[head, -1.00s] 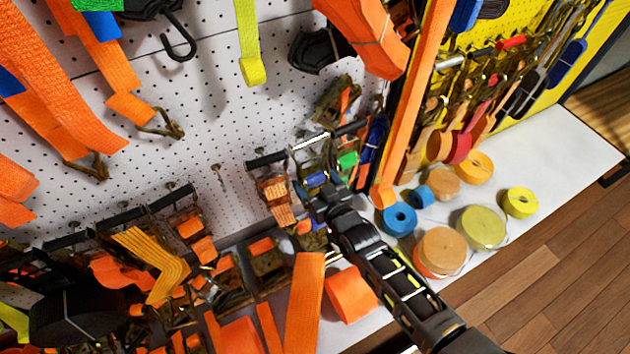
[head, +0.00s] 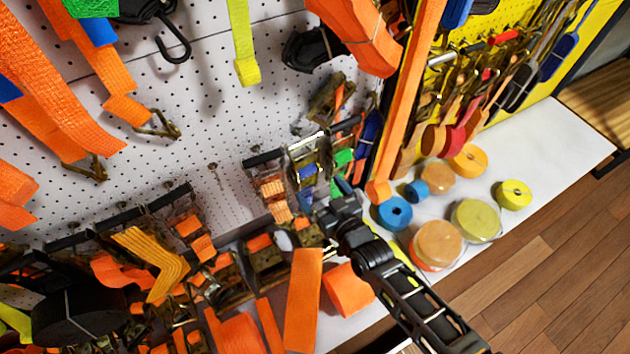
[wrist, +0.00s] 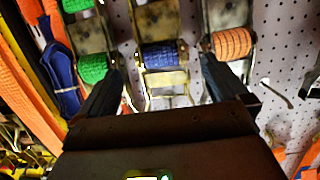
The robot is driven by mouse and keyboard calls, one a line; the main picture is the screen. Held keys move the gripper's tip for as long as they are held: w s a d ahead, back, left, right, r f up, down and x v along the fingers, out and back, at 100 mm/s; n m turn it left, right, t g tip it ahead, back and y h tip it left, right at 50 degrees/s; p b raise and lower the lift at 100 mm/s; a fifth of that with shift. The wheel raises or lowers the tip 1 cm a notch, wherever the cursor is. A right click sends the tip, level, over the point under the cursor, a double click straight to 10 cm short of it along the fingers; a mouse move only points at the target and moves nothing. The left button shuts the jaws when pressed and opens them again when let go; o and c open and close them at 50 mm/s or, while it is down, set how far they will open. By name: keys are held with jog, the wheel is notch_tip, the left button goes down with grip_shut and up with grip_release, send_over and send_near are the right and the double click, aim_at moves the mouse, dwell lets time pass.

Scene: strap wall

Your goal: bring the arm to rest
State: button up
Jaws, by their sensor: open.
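My gripper (head: 322,212) is in front of the pegboard's lower part, just below the hanging ratchet straps. In the wrist view my gripper (wrist: 160,88) is open, its two dark fingers spread with nothing held between them. A ratchet with blue webbing (wrist: 160,55) hangs beyond the gap between the fingers. A ratchet with green webbing (wrist: 90,68) is by the left finger and one with orange webbing (wrist: 232,43) by the right finger. I cannot tell whether the fingers touch these. In the head view the blue one (head: 307,172) hangs from its hook.
The white shelf (head: 545,150) holds several rolls, among them a blue roll (head: 395,213) and a yellow roll (head: 514,194), right of my arm. Orange straps (head: 304,300) crowd the lower left. A yellow panel (head: 520,65) carries more straps. Open floor (head: 560,270) lies at the right.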

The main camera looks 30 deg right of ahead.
jog(key=s+r, duration=0.5)
jog(key=s, duration=0.5)
jog(key=s+r, duration=0.5)
jog(key=s, duration=0.5)
jog(key=s+r, duration=0.6)
jog(key=s, duration=0.4)
jog(key=s+r, duration=0.5)
jog(key=r, duration=0.6)
jog(key=shift+s+g, duration=0.35)
jog(key=shift+g, duration=0.05)
